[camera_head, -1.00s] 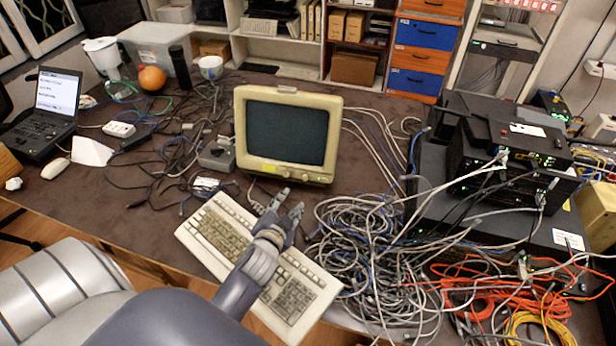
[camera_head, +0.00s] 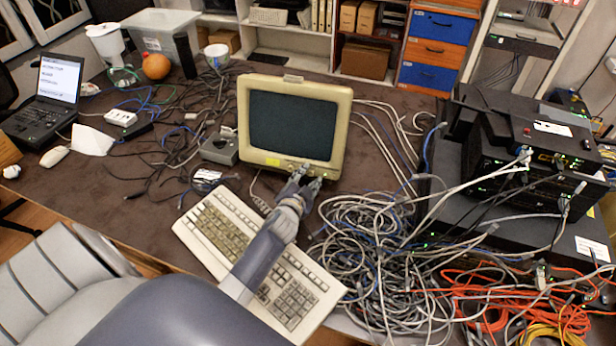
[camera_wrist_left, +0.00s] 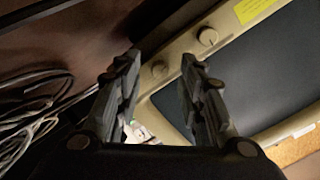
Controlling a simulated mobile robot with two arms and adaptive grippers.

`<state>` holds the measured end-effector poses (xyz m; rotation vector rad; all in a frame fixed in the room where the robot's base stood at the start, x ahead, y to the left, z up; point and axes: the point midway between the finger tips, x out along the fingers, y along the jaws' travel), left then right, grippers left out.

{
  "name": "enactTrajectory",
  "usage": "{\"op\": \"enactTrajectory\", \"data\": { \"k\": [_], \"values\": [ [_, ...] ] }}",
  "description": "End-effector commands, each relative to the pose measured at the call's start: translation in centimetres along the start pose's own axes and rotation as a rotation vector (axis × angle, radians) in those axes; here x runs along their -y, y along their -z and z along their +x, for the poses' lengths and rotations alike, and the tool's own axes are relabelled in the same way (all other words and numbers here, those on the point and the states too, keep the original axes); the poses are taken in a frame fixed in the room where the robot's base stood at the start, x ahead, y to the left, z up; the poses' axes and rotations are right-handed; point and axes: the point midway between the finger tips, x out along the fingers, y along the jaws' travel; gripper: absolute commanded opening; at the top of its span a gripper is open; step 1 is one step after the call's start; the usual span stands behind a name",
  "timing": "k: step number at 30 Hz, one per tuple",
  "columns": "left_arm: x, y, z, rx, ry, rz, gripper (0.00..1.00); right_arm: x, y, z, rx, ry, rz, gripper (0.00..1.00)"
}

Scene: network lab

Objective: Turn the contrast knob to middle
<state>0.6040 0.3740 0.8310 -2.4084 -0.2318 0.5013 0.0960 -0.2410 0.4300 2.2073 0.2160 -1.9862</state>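The beige monitor (camera_head: 292,122) stands upright on the table with a dark screen. In the left wrist view, its lower bezel (camera_wrist_left: 240,22) runs diagonally and carries two round knobs. One knob (camera_wrist_left: 208,37) is near the yellow label, and the other knob (camera_wrist_left: 159,70) appears between my left fingertips. I cannot read which is the contrast knob. My left gripper (camera_head: 308,177) is at the monitor's lower front edge, where it partly hides the controls. In the left wrist view, my left gripper (camera_wrist_left: 160,59) is open, and no contact is visible. My right gripper is out of view.
A beige keyboard (camera_head: 222,228) lies below my left arm. Tangled grey cables (camera_head: 375,245) lie right of the gripper. A small grey box (camera_head: 219,148) sits left of the monitor. Black network devices (camera_head: 525,150) are stacked at the right.

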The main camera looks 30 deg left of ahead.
Motion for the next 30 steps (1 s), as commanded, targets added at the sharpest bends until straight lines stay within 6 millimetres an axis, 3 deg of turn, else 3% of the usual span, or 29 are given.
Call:
{"op": "enactTrajectory", "data": {
  "k": [5,14,19,20,30],
  "values": [
    [0.0,0.0,1.1,0.0,0.0,-0.002,0.36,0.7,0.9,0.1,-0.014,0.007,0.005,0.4],
    [0.0,0.0,1.3,0.0,0.0,-0.001,0.36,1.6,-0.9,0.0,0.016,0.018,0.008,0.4],
    [0.0,0.0,1.3,0.0,0.0,-0.001,0.02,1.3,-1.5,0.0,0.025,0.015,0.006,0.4],
    [0.0,0.0,1.3,0.0,0.0,-0.001,0.0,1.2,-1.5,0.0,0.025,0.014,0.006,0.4],
    [0.0,0.0,1.2,0.0,-0.001,0.019,0.0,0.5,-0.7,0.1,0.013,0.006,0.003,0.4]
  ]
}}
